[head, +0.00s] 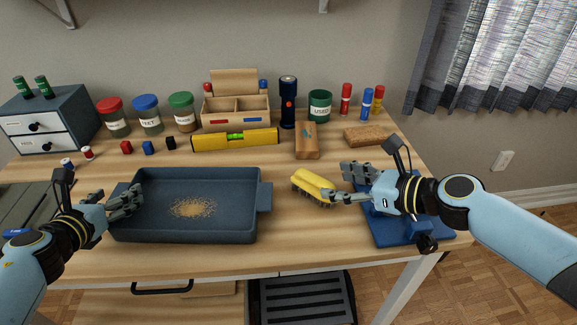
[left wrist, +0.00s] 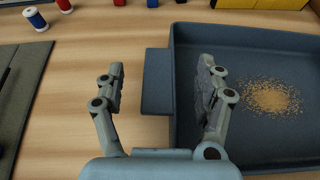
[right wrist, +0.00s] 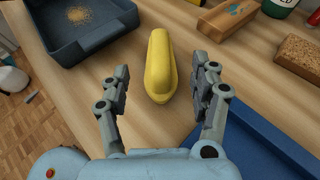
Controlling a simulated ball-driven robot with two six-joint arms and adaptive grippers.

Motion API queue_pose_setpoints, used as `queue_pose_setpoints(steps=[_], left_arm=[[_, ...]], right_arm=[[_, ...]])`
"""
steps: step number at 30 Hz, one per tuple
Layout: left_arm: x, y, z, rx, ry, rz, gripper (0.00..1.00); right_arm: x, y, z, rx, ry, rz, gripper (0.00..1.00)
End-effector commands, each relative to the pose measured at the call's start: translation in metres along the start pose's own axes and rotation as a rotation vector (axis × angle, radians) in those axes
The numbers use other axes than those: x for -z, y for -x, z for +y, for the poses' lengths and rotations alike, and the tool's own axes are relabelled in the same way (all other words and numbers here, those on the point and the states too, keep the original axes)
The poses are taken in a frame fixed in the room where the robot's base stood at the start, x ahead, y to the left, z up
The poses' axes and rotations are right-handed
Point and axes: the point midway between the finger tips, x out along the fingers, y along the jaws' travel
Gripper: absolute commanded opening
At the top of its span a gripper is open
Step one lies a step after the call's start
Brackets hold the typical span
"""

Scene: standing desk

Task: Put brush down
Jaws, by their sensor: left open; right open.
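The brush (head: 314,188) has a yellow handle and dark bristles. It rests bristles down on the desk, right of the blue-grey tray. In the right wrist view the brush (right wrist: 160,66) lies ahead of and between the fingers. My right gripper (head: 352,184) is open at its right end; the right wrist view shows the fingers (right wrist: 160,88) apart and not touching it. My left gripper (head: 134,200) is open at the tray's left end. In the left wrist view its fingers (left wrist: 160,85) stand either side of the tray's handle tab (left wrist: 157,80).
The tray (head: 262,172) holds a patch of tan crumbs (head: 192,208). A blue metal base (head: 395,228) lies under my right gripper. A yellow level (head: 235,140), wooden block (head: 307,142), cork block (head: 370,135), flashlight (head: 288,100) and jars line the back. Bare desk lies in front of the brush.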

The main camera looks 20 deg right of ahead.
Motion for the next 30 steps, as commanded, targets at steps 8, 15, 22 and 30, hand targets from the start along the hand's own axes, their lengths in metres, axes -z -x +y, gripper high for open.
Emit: queue_pose_setpoints(steps=[8, 15, 22, 30], left_arm=[[0.0, 0.0, 0.0, 0.0, 0.0, 0.0, 0.71], [0.0, 0.0, 0.0, 0.0, 0.0, 0.0, 0.71], [0.0, 0.0, 0.0, 0.0, 0.0, 0.0, 0.71], [0.0, 0.0, 0.0, 0.0, 0.0, 0.0, 0.71]], right_arm=[[0.001, 0.046, 0.0, 0.0, 0.001, 0.001, 0.63], [0.0, 0.053, 0.0, 0.001, -0.001, -0.001, 0.63], [0.0, 0.052, 0.0, 0.001, 0.0, -0.001, 0.63], [-0.017, 0.038, 0.016, -0.081, 0.283, -0.002, 0.71]])
